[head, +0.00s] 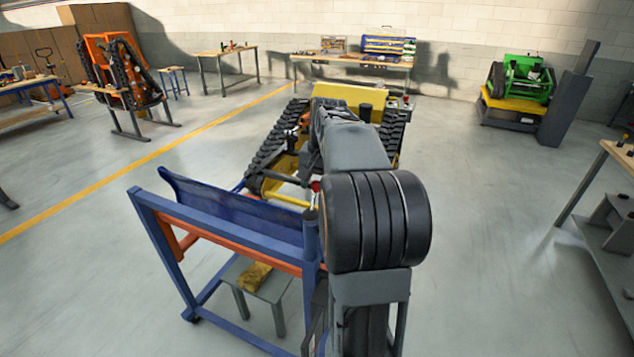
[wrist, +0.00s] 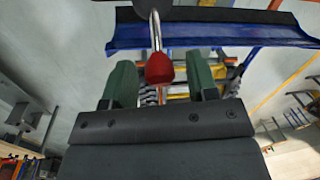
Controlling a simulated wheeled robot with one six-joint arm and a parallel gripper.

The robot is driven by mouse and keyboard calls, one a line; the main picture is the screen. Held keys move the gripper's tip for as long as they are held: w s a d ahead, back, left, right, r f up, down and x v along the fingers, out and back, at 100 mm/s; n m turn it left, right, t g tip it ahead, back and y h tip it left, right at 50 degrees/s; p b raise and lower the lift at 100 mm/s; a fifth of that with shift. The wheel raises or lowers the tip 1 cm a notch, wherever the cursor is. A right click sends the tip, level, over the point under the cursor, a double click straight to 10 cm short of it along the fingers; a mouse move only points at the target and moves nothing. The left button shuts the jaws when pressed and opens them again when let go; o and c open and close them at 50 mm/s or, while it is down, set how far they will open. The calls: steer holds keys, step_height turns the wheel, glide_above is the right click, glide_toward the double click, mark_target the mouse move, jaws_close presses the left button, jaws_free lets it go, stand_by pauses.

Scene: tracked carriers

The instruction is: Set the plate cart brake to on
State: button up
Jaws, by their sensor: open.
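The plate cart (head: 150,215) is a blue frame with an orange rail and a dark blue plate (head: 235,205) leaning along its top. It stands in front of me, left of my arm. A lever with a red knob (head: 315,186) shows at the cart's right end. In the wrist view the red knob (wrist: 159,68) sits at the end of a thin metal rod. My gripper (wrist: 160,82) is open, its two green fingers on either side of the knob in the picture, with gaps visible. I cannot tell the depth between them. My arm hides the gripper in the head view.
A yellow tracked carrier (head: 340,92) stands just behind the cart. A workbench (head: 608,150) stands at the right.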

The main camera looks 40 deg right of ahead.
jaws_close()
stand_by(0.4)
